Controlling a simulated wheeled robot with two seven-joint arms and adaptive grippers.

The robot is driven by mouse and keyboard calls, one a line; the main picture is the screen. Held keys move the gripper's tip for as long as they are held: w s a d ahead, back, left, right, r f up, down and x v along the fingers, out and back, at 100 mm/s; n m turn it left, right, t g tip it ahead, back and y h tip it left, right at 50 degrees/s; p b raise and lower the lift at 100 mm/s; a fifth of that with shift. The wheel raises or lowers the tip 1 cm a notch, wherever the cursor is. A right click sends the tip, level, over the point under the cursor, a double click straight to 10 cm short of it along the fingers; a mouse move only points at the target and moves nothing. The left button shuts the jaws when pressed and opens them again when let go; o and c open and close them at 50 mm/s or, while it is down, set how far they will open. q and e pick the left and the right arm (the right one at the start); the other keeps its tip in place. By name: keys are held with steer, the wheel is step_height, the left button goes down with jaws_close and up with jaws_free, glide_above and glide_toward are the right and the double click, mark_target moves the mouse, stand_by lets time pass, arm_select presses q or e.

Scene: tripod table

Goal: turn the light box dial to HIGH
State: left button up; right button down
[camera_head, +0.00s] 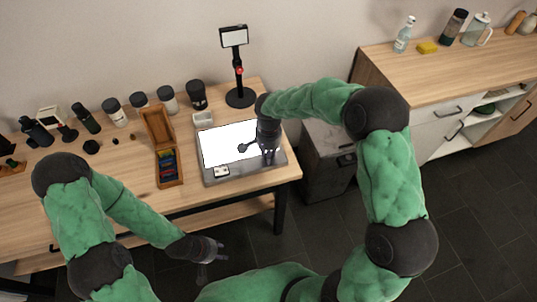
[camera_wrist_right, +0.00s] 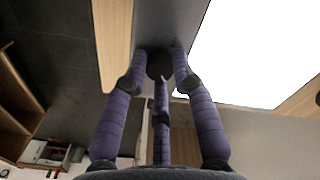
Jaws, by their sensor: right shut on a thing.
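The light box (camera_head: 245,173) is a grey slab with a bright white panel (camera_head: 222,146), on the wooden table. In the right wrist view the white panel (camera_wrist_right: 255,50) fills the upper right. My right gripper (camera_head: 268,156) reaches down over the right part of the light box. In the wrist view its fingers are shut around the dark round dial (camera_wrist_right: 160,64). In the head view the gripper hides the dial. The dial's marks and setting cannot be read. My left gripper (camera_head: 210,259) is in front of the table, off the light box, with its fingers apart and empty.
A small black and white item (camera_head: 221,171) lies on the light box's front left. An open wooden case (camera_head: 160,130) stands to its left and a phone stand (camera_head: 239,92) behind it. A wooden cabinet (camera_head: 450,75) is at right.

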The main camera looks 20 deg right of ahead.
steer(key=shift+w+d+r+m, duration=0.1)
steer(key=shift+w+m, duration=0.05)
steer(key=shift+m, duration=0.45)
steer(key=shift+w+r+m, duration=0.1)
steer(key=shift+m, duration=0.5)
steer(key=c, duration=1)
jaws_free()
steer(key=shift+d+f, duration=0.1)
steer(key=shift+s, duration=0.1)
step_height(320, 180, up, 12)
